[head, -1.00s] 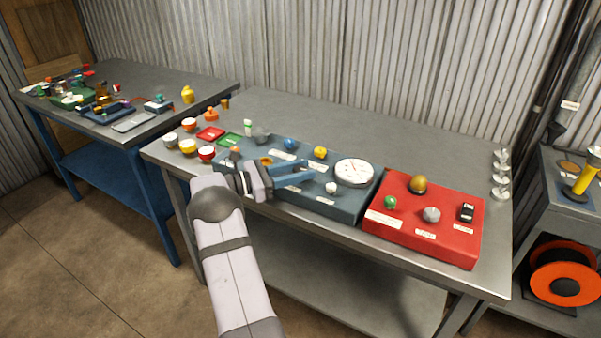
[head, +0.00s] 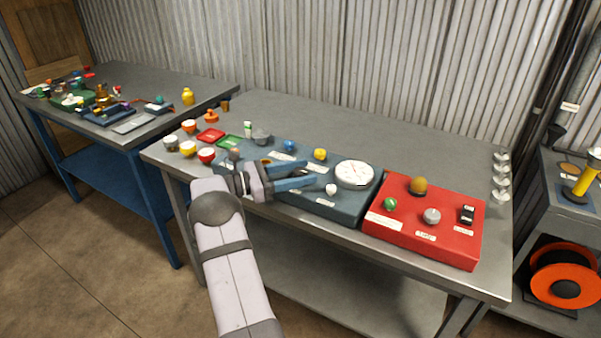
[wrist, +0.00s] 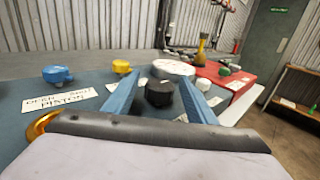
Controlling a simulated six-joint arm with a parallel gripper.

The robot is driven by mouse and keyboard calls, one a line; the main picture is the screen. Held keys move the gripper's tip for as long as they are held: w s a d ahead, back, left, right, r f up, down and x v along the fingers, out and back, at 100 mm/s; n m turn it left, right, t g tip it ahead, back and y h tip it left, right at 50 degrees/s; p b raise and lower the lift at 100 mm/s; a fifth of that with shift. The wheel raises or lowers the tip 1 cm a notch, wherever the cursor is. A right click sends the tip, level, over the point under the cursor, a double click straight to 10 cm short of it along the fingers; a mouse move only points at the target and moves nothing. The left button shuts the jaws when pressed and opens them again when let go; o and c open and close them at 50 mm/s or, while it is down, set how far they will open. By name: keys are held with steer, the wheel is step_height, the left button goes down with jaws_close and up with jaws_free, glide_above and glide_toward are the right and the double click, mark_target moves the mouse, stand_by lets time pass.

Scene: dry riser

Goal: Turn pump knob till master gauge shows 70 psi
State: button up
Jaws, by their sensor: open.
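My gripper (head: 309,173) is open over the blue-grey panel box (head: 345,212). In the wrist view, a black knob (wrist: 159,93) shows between the two blue fingers (wrist: 160,98), with a gap visible on each side. In the head view the knob is mostly hidden by the fingers. The white round gauge (head: 354,173) sits at the right end of the panel and shows beyond the knob in the wrist view (wrist: 174,68). Its needle is too small to read. I cannot read the knob's label.
A blue knob (head: 289,146), a yellow knob (head: 320,154) and a small white knob (head: 331,189) are on the panel near the gripper. A red box (head: 400,236) with knobs and a black switch stands to the right. The table's back (head: 400,135) is clear.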

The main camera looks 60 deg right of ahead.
mark_target(294, 175)
steer(key=shift+b+v, duration=0.6)
steer(key=shift+v, duration=3.1)
step_height(294, 175, up, 6)
steer(key=s+a+n+h+p, duration=0.1)
steer(key=s+n+p, duration=0.1)
steer(key=p, duration=0.2)
steer(key=f+n+t, duration=0.1)
steer(key=f, duration=0.1)
steer(key=f+t+h, duration=0.1)
steer(key=f+t, duration=0.1)
steer(key=f+n+t+h, duration=0.1)
steer(key=shift+s+a+f+n, duration=0.1)
steer(key=shift+s+f+n, duration=0.2)
steer(key=shift+f, duration=0.1)
steer(key=shift+w+f+m+t, duration=0.2)
steer(key=shift+w+m+t, duration=0.1)
steer(key=shift+m, duration=0.1)
steer(key=shift+p+x, duration=0.65)
steer(key=shift+x, duration=3.15)
